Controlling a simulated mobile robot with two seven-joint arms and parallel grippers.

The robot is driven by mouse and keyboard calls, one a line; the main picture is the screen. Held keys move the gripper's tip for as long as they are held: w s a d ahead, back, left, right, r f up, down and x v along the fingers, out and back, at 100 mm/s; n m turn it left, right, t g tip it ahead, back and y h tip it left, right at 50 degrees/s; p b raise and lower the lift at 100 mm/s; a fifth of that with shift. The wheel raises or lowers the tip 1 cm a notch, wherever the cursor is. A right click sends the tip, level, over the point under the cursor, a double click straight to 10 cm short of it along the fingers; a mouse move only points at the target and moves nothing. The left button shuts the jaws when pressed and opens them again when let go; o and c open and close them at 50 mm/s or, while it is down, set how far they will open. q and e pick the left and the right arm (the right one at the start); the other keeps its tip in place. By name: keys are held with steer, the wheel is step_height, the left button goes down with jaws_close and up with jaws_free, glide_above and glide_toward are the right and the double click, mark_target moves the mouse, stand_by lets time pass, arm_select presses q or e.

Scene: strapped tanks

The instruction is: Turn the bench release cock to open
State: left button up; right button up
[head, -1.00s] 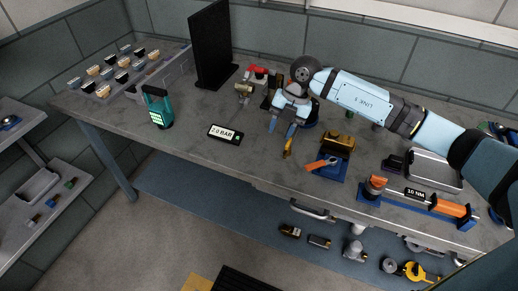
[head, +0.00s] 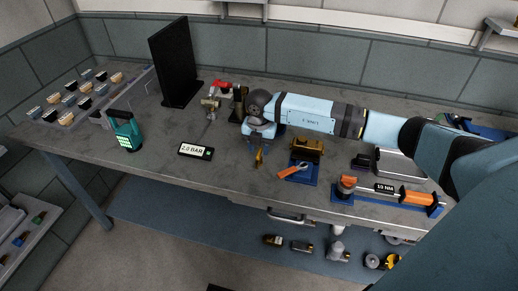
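A small valve fitting with a red handle (head: 221,86) and a pale metal body (head: 210,103) stands at the back of the bench, right of the black panel. I take it for the release cock; its label and exact handle angle are too small to read. My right gripper (head: 259,141) points down over the bench, to the right of and nearer than the cock, apart from it. Its fingers look apart, with nothing seen between them. The wrist hides part of the bench behind. My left gripper is not in view.
A black upright panel (head: 174,62) stands left of the cock. A 2.0 BAR display (head: 195,151) and a teal device (head: 125,130) are in front. A dark brass-coloured block (head: 239,103) stands between cock and wrist. A brass part on a blue base (head: 303,170) lies right.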

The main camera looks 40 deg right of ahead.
steer(key=shift+f, duration=0.9)
steer(key=shift+c, duration=0.4)
jaws_close()
